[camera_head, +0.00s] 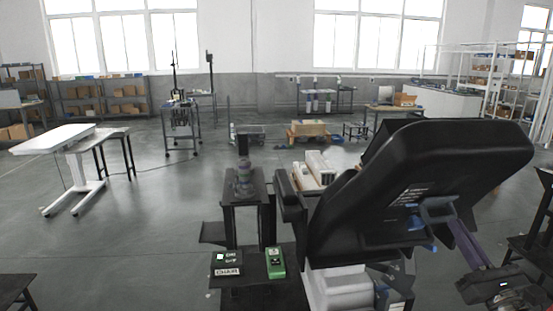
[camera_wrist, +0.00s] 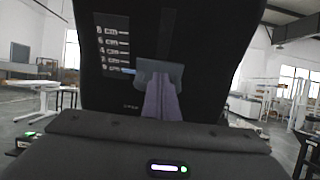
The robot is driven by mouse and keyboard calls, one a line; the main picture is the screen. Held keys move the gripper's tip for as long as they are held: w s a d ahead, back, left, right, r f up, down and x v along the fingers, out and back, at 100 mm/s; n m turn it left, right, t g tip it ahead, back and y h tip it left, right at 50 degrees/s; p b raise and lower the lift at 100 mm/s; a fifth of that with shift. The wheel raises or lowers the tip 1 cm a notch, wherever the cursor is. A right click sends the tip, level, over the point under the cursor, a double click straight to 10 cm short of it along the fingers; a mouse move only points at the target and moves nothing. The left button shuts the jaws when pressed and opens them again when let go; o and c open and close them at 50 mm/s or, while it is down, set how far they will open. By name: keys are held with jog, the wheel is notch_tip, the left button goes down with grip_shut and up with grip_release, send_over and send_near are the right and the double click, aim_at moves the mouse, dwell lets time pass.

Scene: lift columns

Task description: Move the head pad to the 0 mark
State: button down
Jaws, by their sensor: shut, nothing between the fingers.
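A large black padded panel (camera_head: 425,165), likely bearing the head pad, stands tilted at the right. In the wrist view its dark face (camera_wrist: 205,50) shows a column of white-marked labels (camera_wrist: 115,45); the figures are too small to read. A blue line (camera_wrist: 122,70) lies by the lower labels. A grey-blue bracket (camera_wrist: 150,67) sticks out of this face, also seen in the head view (camera_head: 432,211). My gripper (camera_wrist: 161,88), with purple fingers, is shut and empty. Its tips are at the bracket, apparently against its underside; contact is not certain.
A dark stand (camera_head: 245,205) with a stacked grey object is left of the panel. A low dark shelf holds a green device (camera_head: 275,262) and a labelled box (camera_head: 227,263). A white table (camera_head: 52,138) stands at far left. Open floor lies between.

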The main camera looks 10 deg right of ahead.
jog(key=shift+s+f, duration=0.7)
jog(key=shift+s, duration=0.25)
jog(key=shift+s+f, duration=0.7)
jog(key=shift+s, duration=0.2)
